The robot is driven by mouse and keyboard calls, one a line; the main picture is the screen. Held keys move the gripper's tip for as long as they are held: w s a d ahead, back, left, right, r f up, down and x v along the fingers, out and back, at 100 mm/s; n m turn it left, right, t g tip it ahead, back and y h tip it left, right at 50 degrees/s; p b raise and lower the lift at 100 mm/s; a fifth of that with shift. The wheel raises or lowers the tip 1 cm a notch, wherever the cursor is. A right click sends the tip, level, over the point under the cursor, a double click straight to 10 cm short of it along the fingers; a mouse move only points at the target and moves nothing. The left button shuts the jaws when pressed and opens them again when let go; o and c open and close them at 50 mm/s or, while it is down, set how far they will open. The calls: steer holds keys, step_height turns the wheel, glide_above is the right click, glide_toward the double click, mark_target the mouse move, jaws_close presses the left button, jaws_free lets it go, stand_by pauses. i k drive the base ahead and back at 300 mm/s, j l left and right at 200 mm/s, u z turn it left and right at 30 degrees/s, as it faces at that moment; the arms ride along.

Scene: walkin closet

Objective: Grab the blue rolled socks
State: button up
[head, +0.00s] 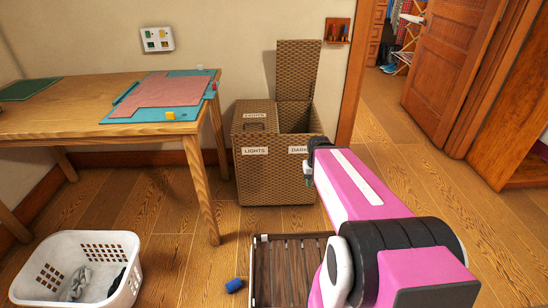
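The blue rolled socks (234,285) appear as a small blue roll lying on the wooden floor, just left of a dark slatted wooden crate or rack. My pink arm reaches forward over the floor from the lower right. My gripper (308,181) is at the arm's far end, in front of the wicker hamper, above and to the right of the socks and well apart from them. Only a small part of it shows past the black wrist, so whether it is open or shut cannot be seen.
A white laundry basket (125,262) with grey and dark clothes stands at lower left. The slatted crate (256,285) is partly behind my arm. A wicker hamper (268,182) has its right lid raised. A wooden table (60,124) stands left. Floor around the socks is clear leftward.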

mark_target(235, 283)
steer(key=l, duration=0.7)
steer(key=l+u, duration=0.35)
steer(key=l, duration=0.4)
steer(key=l+u, duration=0.35)
steer(key=l, duration=0.45)
steer(key=u, duration=0.65)
